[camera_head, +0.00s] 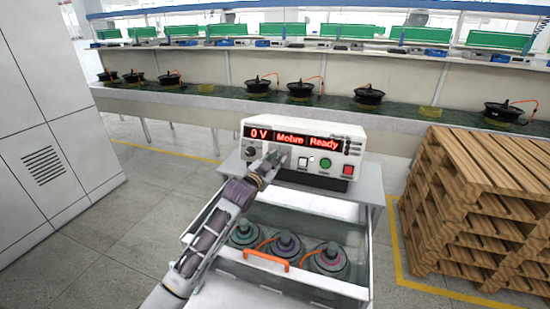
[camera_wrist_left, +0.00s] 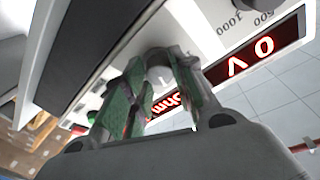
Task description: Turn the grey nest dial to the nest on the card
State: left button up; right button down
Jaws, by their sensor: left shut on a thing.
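The grey dial (camera_wrist_left: 159,74) shows in the left wrist view as a round grey knob on the white front of the tester. My left gripper (camera_head: 271,160) is at the tester's front, and its green-padded fingers are shut on this dial from both sides. In the head view the gripper hides most of the dial, and I cannot read its setting. The tester (camera_head: 336,177) shows red text: "0 V", "Mohm" and "Ready". I cannot make out the card. My right gripper is not in view.
A dark knob (camera_head: 250,152) sits left of the gripper. Right of it are white, green (camera_head: 325,163) and red buttons. Below, a clear-lidded box with an orange handle (camera_head: 266,260) holds three hub motors (camera_head: 329,258). Wooden pallets (camera_head: 480,190) stand at right.

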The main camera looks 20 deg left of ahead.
pick_arm(q)
jog(key=shift+r+m, duration=0.1)
jog(key=shift+m, duration=0.2)
jog(key=m+p, duration=0.3)
jog(key=shift+g+h, duration=0.4)
jog(key=shift+m+p, duration=0.6)
jog(key=shift+p, duration=0.25)
jog(key=m+p, duration=0.2)
jog(key=p, duration=0.1)
jog(key=shift+a+r+m+g, duration=0.1)
jog(key=shift+r+m+g, duration=0.05)
jog(key=shift+m+g, duration=0.2)
jog(key=shift+m+g+h+p, duration=0.25)
jog(key=shift+m+h+p, duration=0.05)
jog(key=shift+m+p, duration=0.5)
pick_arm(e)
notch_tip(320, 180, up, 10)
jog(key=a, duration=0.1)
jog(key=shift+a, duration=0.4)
pick_arm(q)
jog(key=shift+f, duration=0.2)
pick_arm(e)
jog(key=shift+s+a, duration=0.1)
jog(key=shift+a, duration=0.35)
pick_arm(q)
jog(key=o, duration=1)
jog(key=shift+o, duration=0.2)
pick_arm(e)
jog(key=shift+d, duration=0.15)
